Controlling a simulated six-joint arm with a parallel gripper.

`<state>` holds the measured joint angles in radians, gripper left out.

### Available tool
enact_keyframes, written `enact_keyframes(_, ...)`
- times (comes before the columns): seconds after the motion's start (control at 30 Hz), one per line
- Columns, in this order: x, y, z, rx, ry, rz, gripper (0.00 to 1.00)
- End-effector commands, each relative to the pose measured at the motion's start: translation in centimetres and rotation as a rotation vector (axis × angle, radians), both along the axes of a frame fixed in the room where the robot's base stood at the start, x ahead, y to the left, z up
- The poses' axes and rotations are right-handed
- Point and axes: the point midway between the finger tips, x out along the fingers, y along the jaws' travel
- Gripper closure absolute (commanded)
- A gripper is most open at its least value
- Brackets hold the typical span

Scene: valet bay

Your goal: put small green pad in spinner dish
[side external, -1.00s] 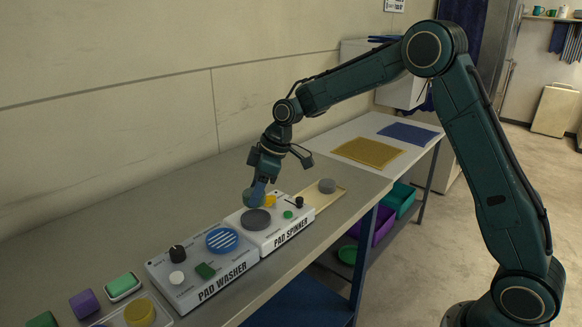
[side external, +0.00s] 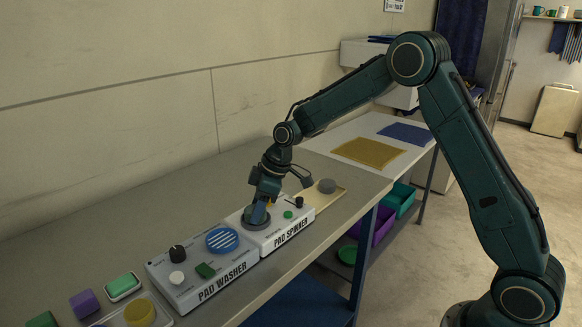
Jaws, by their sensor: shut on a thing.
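The dark grey spinner dish (side external: 257,226) is on top of the white box labelled PAD SPINNER (side external: 283,234). My gripper (side external: 257,212) points down over the dish, with its fingertips low at it. It is shut on the small green pad, a round, dull green-blue disc. The fingers hide most of the pad now, and I cannot tell whether it touches the dish floor.
The PAD WASHER box (side external: 215,288) with a blue striped dish (side external: 222,240) stands to the left. A purple block (side external: 84,303) and a green block in a white holder (side external: 122,286) lie further left.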

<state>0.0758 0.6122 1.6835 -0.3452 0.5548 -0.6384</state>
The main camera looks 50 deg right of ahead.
Motion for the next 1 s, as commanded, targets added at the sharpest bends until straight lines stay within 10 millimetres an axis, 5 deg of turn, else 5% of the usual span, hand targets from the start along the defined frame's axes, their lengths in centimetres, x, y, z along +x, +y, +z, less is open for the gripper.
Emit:
enact_keyframes(0.2,0.0,0.0,-0.3,0.000,0.002,-0.001,0.73)
enact_keyframes(0.23,0.0,0.0,-0.3,0.000,0.001,-0.001,0.50)
enact_keyframes(0.33,0.0,0.0,-0.3,0.000,0.000,-0.001,0.30)
enact_keyframes(0.73,0.0,0.0,0.0,0.000,-0.001,0.000,0.30)
enact_keyframes(1.0,-0.5,-0.6,2.0,0.000,-0.003,-0.002,0.30)
